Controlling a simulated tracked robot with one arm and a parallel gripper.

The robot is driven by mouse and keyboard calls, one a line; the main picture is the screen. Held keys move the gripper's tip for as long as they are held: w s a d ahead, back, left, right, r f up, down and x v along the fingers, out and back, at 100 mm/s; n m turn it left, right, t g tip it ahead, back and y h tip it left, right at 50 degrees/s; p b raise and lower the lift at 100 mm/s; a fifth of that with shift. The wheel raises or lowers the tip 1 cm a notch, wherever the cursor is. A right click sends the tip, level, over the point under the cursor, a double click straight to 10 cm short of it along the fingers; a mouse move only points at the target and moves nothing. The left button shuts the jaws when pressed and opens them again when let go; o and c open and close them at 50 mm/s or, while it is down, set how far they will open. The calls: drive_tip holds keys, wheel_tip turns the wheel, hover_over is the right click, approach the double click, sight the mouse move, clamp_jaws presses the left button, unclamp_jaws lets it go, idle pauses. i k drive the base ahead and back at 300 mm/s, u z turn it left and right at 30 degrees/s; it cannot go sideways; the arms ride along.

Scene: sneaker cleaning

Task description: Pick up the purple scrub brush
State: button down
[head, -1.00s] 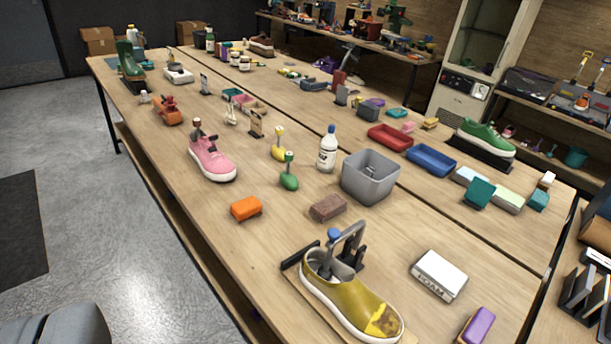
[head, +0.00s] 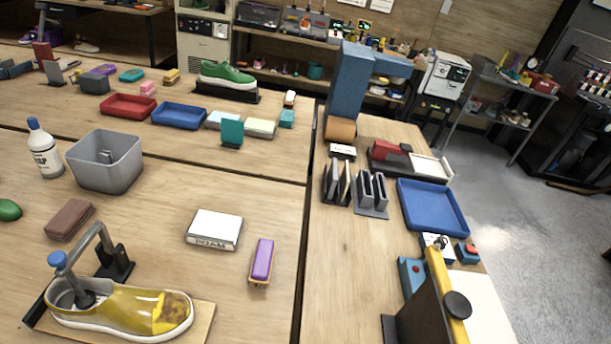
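The purple scrub brush (head: 263,260) lies on the wooden table in the head view, right of the middle of the near section. It has a purple top and a tan lower edge that looks like bristles. It sits right of the white foam block (head: 214,230) and left of the dark seam between tables, and nothing touches it. My gripper does not show in this view.
A yellow sneaker (head: 130,310) sits on a board with a clamp at the lower left. A grey bin (head: 106,165), a white bottle (head: 43,150) and a brown block (head: 69,219) stand behind it. A blue tray (head: 432,208) lies on the right-hand table. Bare wood surrounds the brush.

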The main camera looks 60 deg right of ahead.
sight(265, 251)
drive_tip(key=z, duration=0.35)
drive_tip(key=k, duration=0.8)
drive_tip(key=z, duration=0.55)
